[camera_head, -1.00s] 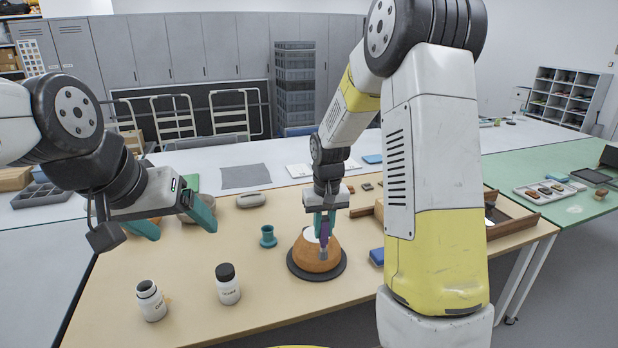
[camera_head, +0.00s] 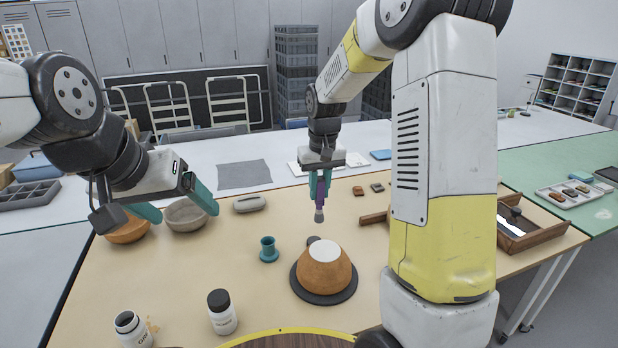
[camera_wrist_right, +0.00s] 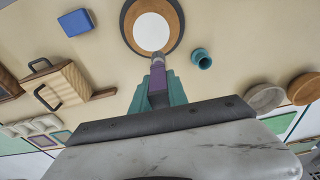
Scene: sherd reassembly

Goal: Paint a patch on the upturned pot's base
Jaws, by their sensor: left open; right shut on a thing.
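The upturned orange-brown pot (camera_head: 322,272) stands on a round dark disc (camera_head: 346,293). Its base faces up and carries a white patch (camera_head: 326,251) covering most of it, also visible in the right wrist view (camera_wrist_right: 152,32). My right gripper (camera_head: 319,188) is shut on a purple-handled brush (camera_head: 320,203) with a grey tip. The brush points down, with its tip above and behind the pot in the head view, apart from it. The brush also shows in the right wrist view (camera_wrist_right: 158,72). My left gripper (camera_head: 178,206) is open and empty, left of the pot.
A teal cup (camera_head: 269,251) stands left of the pot. An open white jar (camera_head: 130,332) and a black-capped jar (camera_head: 222,316) stand at front left. An orange bowl (camera_head: 128,233) and a grey bowl (camera_head: 186,218) are near my left gripper. A wooden tray (camera_head: 545,237) lies right.

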